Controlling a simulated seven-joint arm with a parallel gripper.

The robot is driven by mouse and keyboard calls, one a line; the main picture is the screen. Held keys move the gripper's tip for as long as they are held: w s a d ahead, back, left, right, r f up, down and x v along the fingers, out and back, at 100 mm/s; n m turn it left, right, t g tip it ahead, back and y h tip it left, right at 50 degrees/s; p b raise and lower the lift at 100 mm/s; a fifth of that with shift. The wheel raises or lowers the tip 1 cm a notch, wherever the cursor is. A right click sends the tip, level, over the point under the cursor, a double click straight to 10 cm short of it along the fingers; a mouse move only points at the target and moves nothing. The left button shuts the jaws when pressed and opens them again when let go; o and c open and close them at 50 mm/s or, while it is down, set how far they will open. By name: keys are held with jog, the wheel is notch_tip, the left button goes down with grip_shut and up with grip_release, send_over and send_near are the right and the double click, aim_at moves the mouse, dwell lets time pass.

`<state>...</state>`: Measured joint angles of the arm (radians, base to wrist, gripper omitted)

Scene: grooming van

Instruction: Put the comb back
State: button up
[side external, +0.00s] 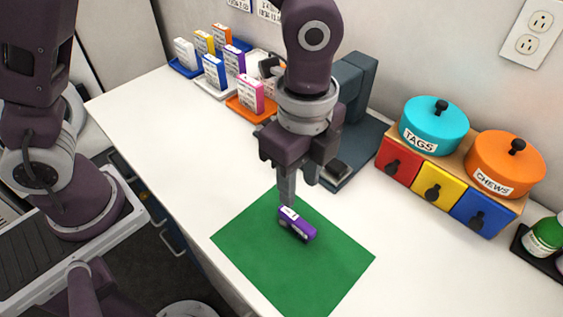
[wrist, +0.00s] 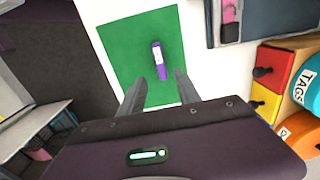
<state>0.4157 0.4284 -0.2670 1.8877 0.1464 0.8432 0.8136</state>
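The comb also shows in the wrist view (wrist: 161,66), lying lengthwise on the mat. My gripper (side external: 299,193) points down over the comb's far end in the side view. Its fingers are apart and empty. In the wrist view my gripper (wrist: 161,77) has one fingertip on each side of the comb's lower end, with gaps between. I cannot tell how high the fingertips are above the mat. Labelled pieces in several colours stand in blue (side external: 180,69), white (side external: 213,90) and orange (side external: 243,110) trays at the back.
A dark grey stand (side external: 355,140) rises just behind my gripper. To the right are red (side external: 397,164), yellow (side external: 438,186) and blue (side external: 481,212) drawers under teal (side external: 434,122) and orange (side external: 505,163) tins. A green bottle (side external: 545,236) is at the right edge. The counter left of the mat is clear.

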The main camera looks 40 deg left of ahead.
jog(key=s+a+r+n+t, duration=0.2)
jog(key=a+r+n, duration=0.3)
jog(key=a+r, duration=0.15)
jog(key=s+a+r+n+t, duration=0.1)
jog(key=s+a+r+n, duration=0.2)
jog(key=a+r+n, duration=0.4)
jog(key=s+a+f+n+t, duration=0.1)
jog(key=s+a+n+t, duration=0.1)
jog(key=s+a+n, duration=0.4)
jog(key=shift+s+f+t, duration=0.15)
jog(key=shift+s+t, duration=0.15)
jog(key=shift+s, duration=0.05)
jog(key=shift+c, duration=0.2)
